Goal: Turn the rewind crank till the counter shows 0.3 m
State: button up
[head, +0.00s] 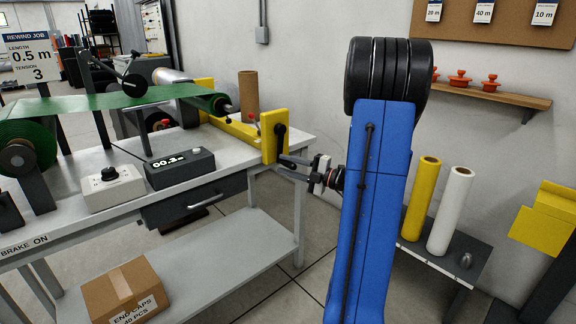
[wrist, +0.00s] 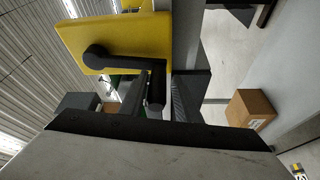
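The rewind crank (head: 291,160) is a black crank on the yellow end plate (head: 269,137) of the rewinder. In the wrist view, its hub and arm (wrist: 125,60) lie against the yellow plate and its handle (wrist: 156,88) points towards my camera. My gripper (head: 318,172) is at the handle, with a finger on each side of it (wrist: 160,92). Whether both fingers press on the handle is unclear. The counter (head: 180,167) is a dark box on the bench; its display appears to read 00.3 m. Green web (head: 110,99) runs from the left roll to the rewind roller.
A sign (head: 30,58) reads length 0.5 m, tension 3. A dial box (head: 113,188) stands beside the counter. The bench edge bears the words BRAKE ON. A cardboard box (head: 124,293) is on the lower shelf. Yellow and white rolls (head: 450,210) stand at right.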

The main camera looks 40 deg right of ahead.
jog(key=shift+o, duration=0.3)
jog(key=shift+d, duration=0.1)
jog(key=shift+s+d, duration=0.3)
jog(key=shift+s, duration=0.25)
jog(key=v, duration=1.6)
jog(key=shift+a, duration=0.1)
